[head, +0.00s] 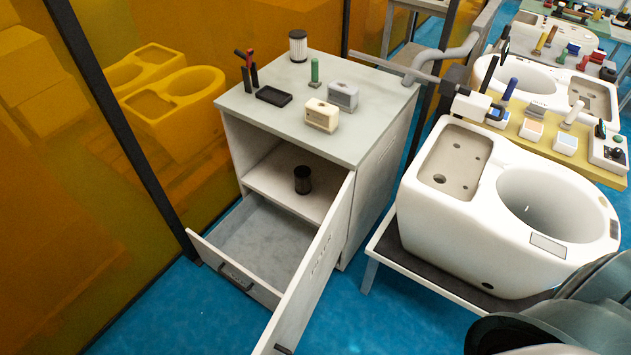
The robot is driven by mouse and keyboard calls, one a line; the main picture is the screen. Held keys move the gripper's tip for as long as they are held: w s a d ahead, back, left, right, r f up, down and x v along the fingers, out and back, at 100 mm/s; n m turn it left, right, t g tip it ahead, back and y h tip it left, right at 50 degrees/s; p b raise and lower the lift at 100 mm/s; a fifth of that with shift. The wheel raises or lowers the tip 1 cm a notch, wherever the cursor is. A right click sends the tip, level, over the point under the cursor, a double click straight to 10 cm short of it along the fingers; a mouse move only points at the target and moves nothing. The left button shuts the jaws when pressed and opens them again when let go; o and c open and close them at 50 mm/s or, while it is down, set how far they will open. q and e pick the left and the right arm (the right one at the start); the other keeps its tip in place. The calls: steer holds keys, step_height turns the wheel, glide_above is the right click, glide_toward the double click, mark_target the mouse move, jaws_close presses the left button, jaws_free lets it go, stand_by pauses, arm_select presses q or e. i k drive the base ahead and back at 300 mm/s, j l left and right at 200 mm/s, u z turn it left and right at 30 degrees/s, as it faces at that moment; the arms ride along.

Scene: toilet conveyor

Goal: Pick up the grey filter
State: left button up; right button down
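A cylinder with pale grey pleated sides and dark end caps (298,46) stands upright at the back of the cabinet top. It looks like a filter. A grey box-shaped part (343,96) sits on the same top near the right edge, behind a cream box-shaped part (321,116). I cannot tell for sure which of the grey pieces is the grey filter. A dark cylinder (302,180) stands inside the open cabinet on its shelf. Neither of my grippers is in view.
The white cabinet (240,104) has its drawer (236,277) pulled out and its door (318,265) open. A black tray (273,96), a green piece (314,72) and red and black tools (248,68) share the top. A white toilet body (413,213) stands right.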

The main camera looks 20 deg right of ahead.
mark_target(302, 172)
steer(key=i+j+z, duration=0.1)
steer(key=z, duration=1.3)
steer(key=j+z, duration=0.8)
steer(key=k+j+z, duration=0.2)
steer(key=j+z, duration=0.2)
steer(key=k+j, duration=0.1)
steer(key=j, duration=0.25)
steer(key=k+j, duration=0.15)
steer(key=j, duration=0.25)
steer(key=k+j+z, duration=0.1)
steer(key=j, duration=0.25)
steer(key=k+j, duration=0.15)
steer(key=j, duration=0.2)
